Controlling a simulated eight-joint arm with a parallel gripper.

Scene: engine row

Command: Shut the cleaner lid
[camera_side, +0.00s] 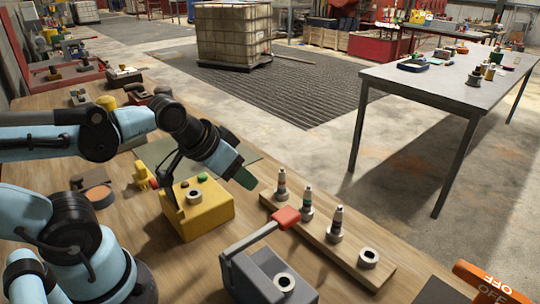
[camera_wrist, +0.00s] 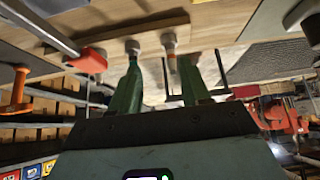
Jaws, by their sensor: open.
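A grey box (camera_side: 270,278) with a round port on top stands at the front of the bench. A grey bar with a red grip (camera_side: 285,217) rises from it and is tilted up, clear of the port. I take this for the cleaner and its lid, though no label shows. The red grip also shows in the wrist view (camera_wrist: 90,60). My gripper (camera_side: 243,178) is open, its green fingers apart and empty, above the bench behind the red grip. In the wrist view my gripper (camera_wrist: 160,88) has the red grip to its left, beyond the fingers.
A wooden rack (camera_side: 320,240) holds three spark plugs in a row, with an empty socket (camera_side: 368,257) at its near end. A yellow box (camera_side: 205,208) with buttons stands left of my gripper. An orange OFF handle (camera_side: 490,282) is at the lower right.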

